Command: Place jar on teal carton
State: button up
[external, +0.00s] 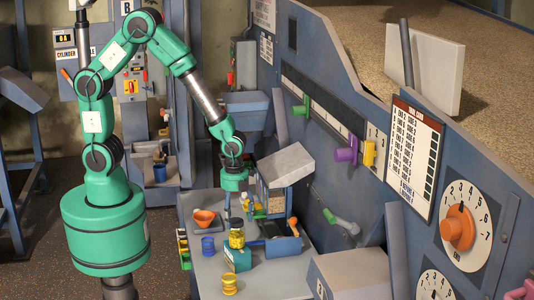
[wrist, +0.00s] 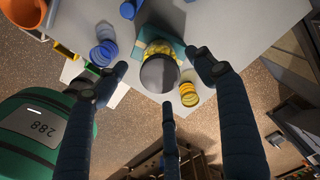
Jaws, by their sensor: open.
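The jar (external: 237,238) has a dark lid and yellow contents. It appears to stand upright on the teal carton (external: 240,261) on the grey table. In the wrist view the jar (wrist: 159,74) shows lid-first, with the teal carton (wrist: 177,44) behind its base; the exact contact is hidden. My gripper (external: 237,207) is above the jar, pointing down. In the wrist view its open fingers (wrist: 160,78) are spread on either side of the lid, with a third finger below it and visible gaps to the jar.
A blue ribbed cup (external: 208,245) and an orange funnel (external: 204,219) are left of the carton. A yellow ribbed container (external: 230,284) stands in front. A dark tray with an orange part (external: 293,227) is close on the right. The front right of the table (external: 280,282) is clear.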

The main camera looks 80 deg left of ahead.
jog(key=shift+r, duration=2.2)
jog(key=shift+a+r, duration=0.1)
jog(key=shift+r, duration=0.2)
jog(key=s+a+r+n+t, duration=0.1)
jog(key=s+a+r+n, duration=0.3)
jog(key=r, duration=0.5)
jog(key=s+a+r+n+t, duration=0.2)
jog(key=a+r+n, duration=0.25)
jog(key=r, duration=0.45)
jog(key=s+a+r+n+t, duration=0.1)
jog(key=s+a+r+n, duration=0.3)
jog(key=r, duration=0.5)
jog(key=s+a+r+n+t, duration=0.1)
jog(key=s+a+r+n, duration=0.1)
jog(key=s+r+n, duration=0.3)
jog(key=shift+s+a+n+t, duration=0.3)
jog(key=shift+s+a+n, duration=0.1)
jog(key=shift+s+n, duration=0.75)
notch_tip(320, 180, down, 6)
jog(key=b, duration=0.6)
jog(key=shift+f, duration=0.15)
